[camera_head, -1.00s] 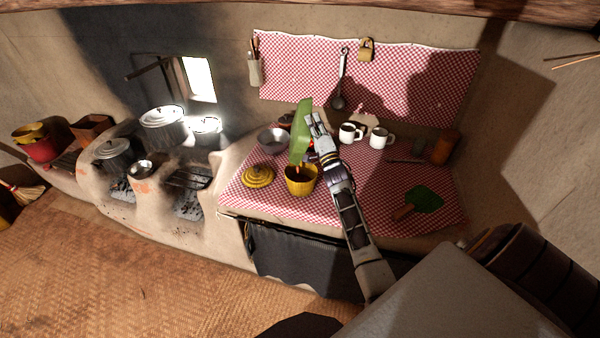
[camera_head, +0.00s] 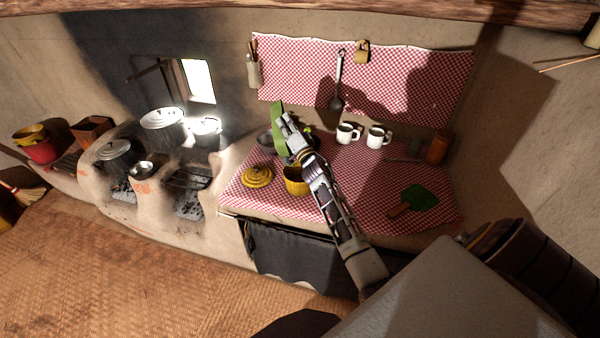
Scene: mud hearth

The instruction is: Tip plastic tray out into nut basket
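The green plastic tray (camera_head: 278,124) stands steeply on edge above the counter, to the left of my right gripper (camera_head: 285,124). My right gripper appears shut on the tray's right side; the fingertips are small in this view. The yellow nut basket (camera_head: 295,186) stands upright on the checked cloth, below and slightly right of the tray. My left gripper is not in view.
A yellow woven lid (camera_head: 257,176) lies left of the basket. A metal bowl (camera_head: 265,141) is behind the tray. Two white mugs (camera_head: 347,133) (camera_head: 378,137) stand at the back right. A dark green board (camera_head: 420,197) lies at right. The checked cloth (camera_head: 365,180) has free room.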

